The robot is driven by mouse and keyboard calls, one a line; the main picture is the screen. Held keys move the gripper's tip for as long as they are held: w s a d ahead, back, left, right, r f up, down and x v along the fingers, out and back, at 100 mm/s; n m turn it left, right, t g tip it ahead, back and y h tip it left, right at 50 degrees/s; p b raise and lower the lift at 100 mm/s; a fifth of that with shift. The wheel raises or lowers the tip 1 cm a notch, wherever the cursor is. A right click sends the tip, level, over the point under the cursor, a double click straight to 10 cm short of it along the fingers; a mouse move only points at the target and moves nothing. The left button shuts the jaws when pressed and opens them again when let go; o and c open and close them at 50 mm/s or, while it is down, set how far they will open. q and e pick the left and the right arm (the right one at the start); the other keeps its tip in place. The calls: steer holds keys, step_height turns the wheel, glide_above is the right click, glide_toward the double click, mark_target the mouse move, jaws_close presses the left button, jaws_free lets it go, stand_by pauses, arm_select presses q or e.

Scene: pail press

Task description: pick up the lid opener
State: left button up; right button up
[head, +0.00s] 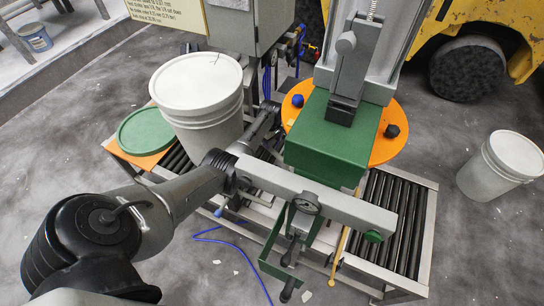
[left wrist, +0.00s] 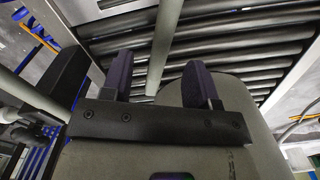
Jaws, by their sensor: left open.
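I cannot identify the lid opener with certainty. A slim yellow stick (head: 345,240) hangs beside the green bracket (head: 274,238) at the front of the press, but I cannot tell if it is the opener. My left gripper (head: 264,124) is beyond the grey bar, right of the large pail, over the roller conveyor. Its fingertips are hard to make out there. In the left wrist view my left gripper (left wrist: 157,78) is open, with dark, purple-padded fingers apart. A pale pole (left wrist: 166,40) shows between them; I cannot tell whether it touches them. My right gripper is out of view.
A white lidded pail (head: 200,88) stands beside a green disc (head: 145,131). The green press block (head: 326,140) sits over an orange plate (head: 389,142). A grey bar (head: 345,208) crosses near my arm. Another pail (head: 500,166) stands on the floor at right.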

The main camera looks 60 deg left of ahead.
mark_target(271, 151)
arm_select(q)
steer(key=shift+f+b, duration=0.4)
steer(key=shift+f, duration=0.7)
steer(key=f+b, duration=0.4)
steer(key=f, duration=0.1)
steer(key=shift+s+d+f, duration=0.1)
steer(key=shift+s, duration=0.1)
steer(key=shift+c, duration=0.2)
jaws_close()
